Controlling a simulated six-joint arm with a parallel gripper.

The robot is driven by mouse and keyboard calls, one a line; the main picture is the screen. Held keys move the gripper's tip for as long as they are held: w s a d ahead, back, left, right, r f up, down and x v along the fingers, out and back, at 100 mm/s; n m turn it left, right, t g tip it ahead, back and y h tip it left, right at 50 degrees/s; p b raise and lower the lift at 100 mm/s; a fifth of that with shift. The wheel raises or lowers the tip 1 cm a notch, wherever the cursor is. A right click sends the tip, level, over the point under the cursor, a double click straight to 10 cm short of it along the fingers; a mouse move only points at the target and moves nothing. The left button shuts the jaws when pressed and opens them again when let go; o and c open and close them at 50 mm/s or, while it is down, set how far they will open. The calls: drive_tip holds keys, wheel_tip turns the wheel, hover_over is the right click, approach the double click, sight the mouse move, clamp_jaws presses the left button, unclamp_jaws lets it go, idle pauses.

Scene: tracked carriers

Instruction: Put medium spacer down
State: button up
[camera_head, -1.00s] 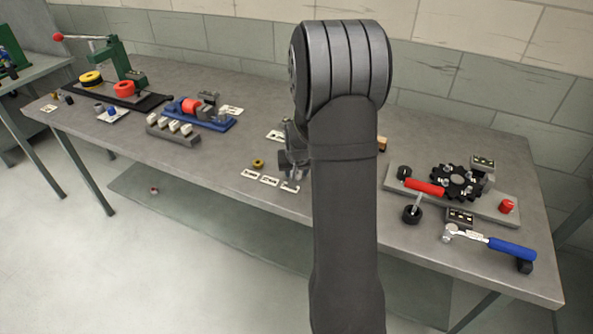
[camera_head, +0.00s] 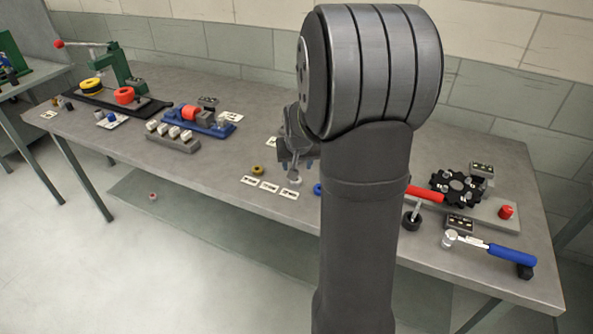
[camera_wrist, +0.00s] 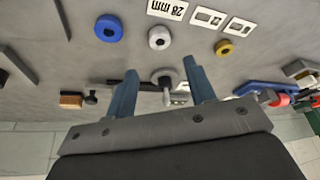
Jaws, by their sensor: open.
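A silver ring (camera_wrist: 159,38), which looks like the medium spacer, lies flat on the bench between a blue ring (camera_wrist: 109,28) and a brass-yellow ring (camera_wrist: 224,47). In the head view the silver ring (camera_head: 295,179) sits just behind a white label card, below my gripper (camera_head: 297,164). My gripper (camera_wrist: 161,84) is open in the wrist view, and the silver ring is clear of its fingertips. A grey upright pin with a round base (camera_wrist: 165,76) shows between the fingers; I cannot tell its distance from them.
White label cards (camera_head: 268,187) lie along the front edge, one reading 28 mm (camera_wrist: 168,8). A blue fixture (camera_head: 205,123) and a grey block with white pieces (camera_head: 173,138) stand left. A gear fixture (camera_head: 457,187) and a blue-handled hammer (camera_head: 510,254) lie right.

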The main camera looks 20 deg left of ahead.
drive_tip(key=shift+v, duration=1.4)
drive_tip(key=x, duration=1.2)
drive_tip(key=shift+f, duration=0.2)
drive_tip(key=shift+r, duration=0.2)
